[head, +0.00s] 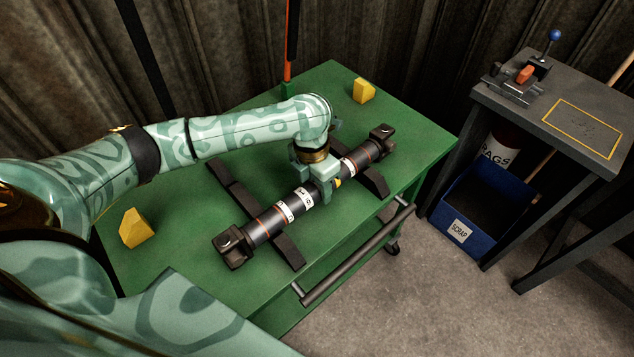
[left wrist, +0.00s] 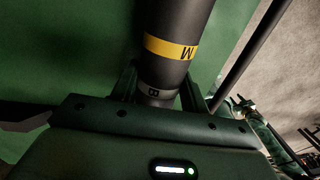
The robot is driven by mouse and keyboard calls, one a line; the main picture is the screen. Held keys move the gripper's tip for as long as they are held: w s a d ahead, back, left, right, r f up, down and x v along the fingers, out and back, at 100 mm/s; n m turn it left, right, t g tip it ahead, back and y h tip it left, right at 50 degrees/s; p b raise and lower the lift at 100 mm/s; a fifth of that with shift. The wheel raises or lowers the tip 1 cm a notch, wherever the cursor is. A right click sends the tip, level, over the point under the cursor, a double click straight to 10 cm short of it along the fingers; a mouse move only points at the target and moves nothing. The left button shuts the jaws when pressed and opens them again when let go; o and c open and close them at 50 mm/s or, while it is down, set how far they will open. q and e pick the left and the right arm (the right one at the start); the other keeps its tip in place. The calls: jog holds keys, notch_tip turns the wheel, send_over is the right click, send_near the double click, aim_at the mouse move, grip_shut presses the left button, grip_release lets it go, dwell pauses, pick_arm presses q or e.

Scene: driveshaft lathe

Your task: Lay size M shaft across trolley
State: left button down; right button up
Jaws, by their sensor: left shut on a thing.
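A dark shaft (head: 268,222) with thin orange rings, white labels and a block-shaped joint at each end lies level above the green trolley (head: 345,95). It crosses two dark rests, a left one (head: 232,183) and a right one (head: 376,183). I cannot tell whether it touches them. My left gripper (head: 326,183) is shut around the middle of the shaft from above. In the left wrist view the shaft (left wrist: 172,18) runs between the fingers (left wrist: 158,90), with a yellow band (left wrist: 171,48) marked M. My right gripper is out of view.
Yellow blocks stand on the trolley at the back (head: 364,91) and the left (head: 133,228). A handle bar (head: 350,262) runs along its front side. A grey bench (head: 560,100) with a clamp and a blue SCRAP bin (head: 480,212) stand at the right.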

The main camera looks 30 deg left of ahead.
pick_arm(q)
jog(key=shift+r, duration=0.1)
jog(key=c, duration=0.7)
grip_release()
jog(key=shift+o, duration=0.2)
jog(key=shift+s, duration=0.1)
notch_tip(320, 180, up, 16)
jog(key=a+p, duration=0.1)
jog(key=p, duration=0.6)
jog(key=shift+w+a, duration=0.25)
jog(key=shift+a, duration=0.05)
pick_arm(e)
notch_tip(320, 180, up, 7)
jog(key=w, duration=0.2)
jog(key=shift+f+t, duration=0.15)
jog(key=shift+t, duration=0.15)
pick_arm(q)
jog(key=shift+r, duration=0.1)
